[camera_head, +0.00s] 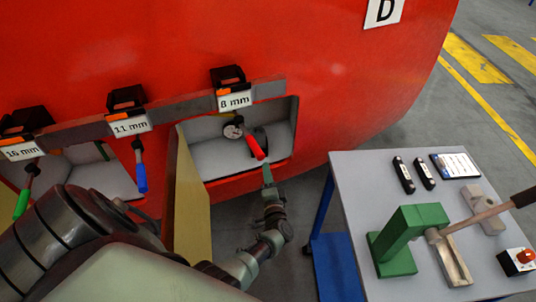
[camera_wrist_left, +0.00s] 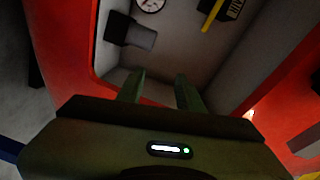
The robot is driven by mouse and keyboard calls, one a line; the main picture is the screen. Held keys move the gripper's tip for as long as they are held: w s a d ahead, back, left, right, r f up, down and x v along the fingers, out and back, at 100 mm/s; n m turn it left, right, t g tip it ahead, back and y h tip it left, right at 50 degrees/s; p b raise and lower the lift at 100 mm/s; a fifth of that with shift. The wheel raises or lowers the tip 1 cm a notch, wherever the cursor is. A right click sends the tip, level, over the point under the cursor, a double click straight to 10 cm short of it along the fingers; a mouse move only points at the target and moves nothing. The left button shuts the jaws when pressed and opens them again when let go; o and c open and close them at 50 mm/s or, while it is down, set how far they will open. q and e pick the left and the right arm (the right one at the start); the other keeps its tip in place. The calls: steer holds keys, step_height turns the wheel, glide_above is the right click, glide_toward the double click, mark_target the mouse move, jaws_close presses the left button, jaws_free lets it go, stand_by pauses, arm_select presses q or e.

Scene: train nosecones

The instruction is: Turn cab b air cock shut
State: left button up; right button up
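My left gripper (camera_head: 267,172) is at the mouth of the right-hand compartment in the red nosecone, just below the end of a red handle. In the left wrist view its two fingers (camera_wrist_left: 160,88) are apart, with nothing between them. Beyond them, inside the compartment (camera_wrist_left: 165,70), are a round white dial gauge (camera_wrist_left: 150,3), a dark grey fitting (camera_wrist_left: 132,36) and a black part with a yellow bar (camera_wrist_left: 212,14). I cannot tell for sure which of these is the cab b air cock. The head view shows the gauge (camera_head: 233,131) and a dark part partly behind the red handle (camera_head: 254,146). My right gripper is out of view.
Tools with red, blue (camera_head: 141,178) and green (camera_head: 22,204) handles hang below labels 8 mm (camera_head: 235,101), 11 mm and 16 mm. A pale yellow open door (camera_head: 191,205) stands left of my gripper. A table (camera_head: 352,195) with a green press (camera_head: 408,240) stands at right.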

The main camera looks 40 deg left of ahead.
arm_select(q)
steer(key=shift+w, duration=0.3)
steer(key=c, duration=0.6)
steer(key=w+r+t+b, duration=0.1)
steer(key=w+r+b, duration=0.1)
steer(key=w, duration=0.1)
steer(key=w+r+n+t+h+b, duration=0.1)
steer(key=w+r+b, duration=0.1)
steer(key=w+r+n+t+h+b, duration=0.1)
steer(key=w+r+b, duration=0.1)
steer(key=w, duration=0.1)
steer(key=shift+w+a+r+t, duration=0.1)
steer(key=shift+w+r+t, duration=0.05)
steer(key=shift+w+t, duration=0.15)
jaws_close()
steer(key=w+a+r+n+t+h+b, duration=0.1)
steer(key=w+a+r+n+h+b, duration=0.15)
steer(key=r+b, duration=0.25)
steer(key=s+a+r+n+g+y+b, duration=0.25)
steer(key=s+a+n+g+b, duration=0.35)
steer(key=s+a+n, duration=0.65)
steer(key=w+a+f+m, duration=0.3)
steer(key=w+a, duration=0.5)
steer(key=shift+w, duration=0.25)
